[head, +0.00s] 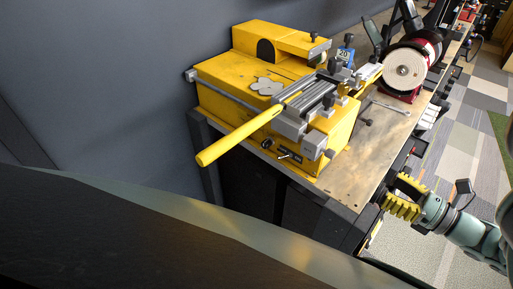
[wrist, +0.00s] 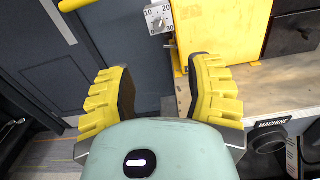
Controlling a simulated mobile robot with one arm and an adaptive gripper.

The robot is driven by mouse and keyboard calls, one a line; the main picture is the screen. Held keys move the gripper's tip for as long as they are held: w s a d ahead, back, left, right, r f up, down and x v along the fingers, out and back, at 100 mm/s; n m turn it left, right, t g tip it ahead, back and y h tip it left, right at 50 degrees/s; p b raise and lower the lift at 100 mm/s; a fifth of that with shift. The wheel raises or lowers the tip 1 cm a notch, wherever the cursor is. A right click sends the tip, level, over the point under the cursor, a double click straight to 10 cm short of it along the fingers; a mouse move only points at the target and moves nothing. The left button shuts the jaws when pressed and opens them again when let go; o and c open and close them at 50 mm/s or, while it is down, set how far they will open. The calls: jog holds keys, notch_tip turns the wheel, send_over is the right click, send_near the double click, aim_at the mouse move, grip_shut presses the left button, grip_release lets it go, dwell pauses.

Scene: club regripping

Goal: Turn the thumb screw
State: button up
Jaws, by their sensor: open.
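A yellow machine (head: 250,85) with a grey sliding clamp stands on the workbench. Small black knobs, which look like thumb screws, sit on it, one on the upper arm (head: 313,37) and one on the clamp (head: 333,66); I cannot tell which is the task's thumb screw. My gripper (head: 404,197) is open and empty, beside the bench's front edge at the right, apart from the machine. In the wrist view its yellow ribbed fingers (wrist: 162,85) are spread, with nothing between them. Beyond them is a metal dial plate (wrist: 158,18) with numbers and a small knob.
A long yellow handle (head: 235,138) sticks out from the machine. A grinder with a pale wheel (head: 404,71) and loose tools (head: 390,108) are on the bench top (head: 375,150). A dark wall stands behind. The floor at the right is open carpet (head: 480,120).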

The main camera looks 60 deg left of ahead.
aim_at(334, 156)
jog(key=shift+p+x, duration=1.45)
jog(key=shift+x, duration=6.5)
jog(key=shift+s, duration=0.1)
jog(key=shift+o, duration=0.4)
jog(key=shift+d, duration=0.1)
grip_shut()
